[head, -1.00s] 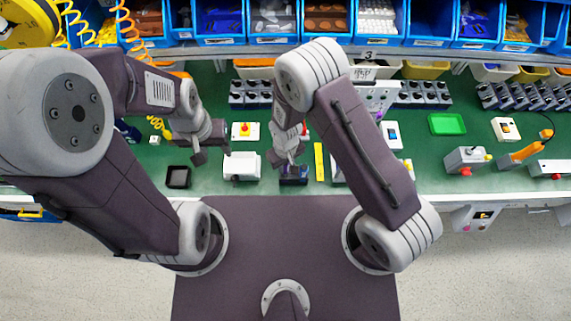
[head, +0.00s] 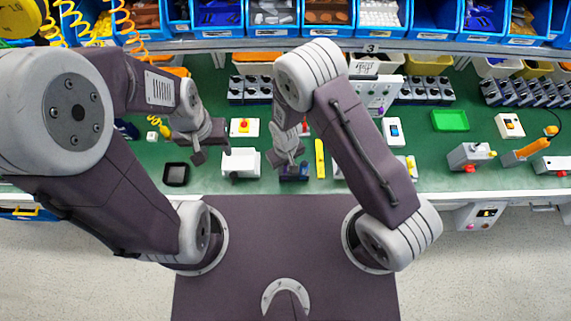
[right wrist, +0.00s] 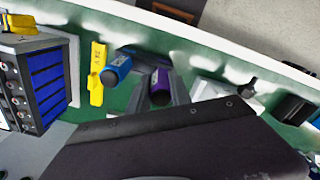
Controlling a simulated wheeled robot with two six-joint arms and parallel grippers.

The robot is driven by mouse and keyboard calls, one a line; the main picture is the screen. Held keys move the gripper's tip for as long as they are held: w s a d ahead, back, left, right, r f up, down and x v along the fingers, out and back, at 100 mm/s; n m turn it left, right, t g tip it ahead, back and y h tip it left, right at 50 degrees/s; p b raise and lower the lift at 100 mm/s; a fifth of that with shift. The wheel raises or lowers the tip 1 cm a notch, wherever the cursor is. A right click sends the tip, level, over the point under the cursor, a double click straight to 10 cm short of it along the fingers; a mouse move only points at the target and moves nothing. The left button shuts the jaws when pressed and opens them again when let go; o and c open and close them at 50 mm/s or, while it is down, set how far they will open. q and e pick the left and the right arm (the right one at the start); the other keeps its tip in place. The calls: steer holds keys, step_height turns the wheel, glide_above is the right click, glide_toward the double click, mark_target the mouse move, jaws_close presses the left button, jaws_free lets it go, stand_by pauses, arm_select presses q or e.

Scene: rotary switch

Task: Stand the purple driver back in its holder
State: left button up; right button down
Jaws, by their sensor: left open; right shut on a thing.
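My right gripper (head: 287,162) is shut on the purple driver (right wrist: 160,84), whose handle sits between its fingers in the right wrist view. In the head view this gripper is over the dark blue holder (head: 293,174) near the bench's front edge, and the arm mostly hides the driver. A blue driver handle (right wrist: 117,69) stands right beside the purple one in the right wrist view. I cannot tell whether the purple driver's lower end is inside the holder. My left gripper (head: 206,154) is open and empty, above the bench to the left.
A white box (head: 240,163) and a black tray (head: 176,174) lie to the left. Blue bins line the back.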

steer(key=shift+f+b, duration=0.5)
steer(key=shift+f, duration=0.2)
steer(key=c, duration=1.1)
jaws_free()
steer(key=shift+r, duration=0.1)
step_height(320, 180, up, 9)
steer(key=shift+b, duration=0.7)
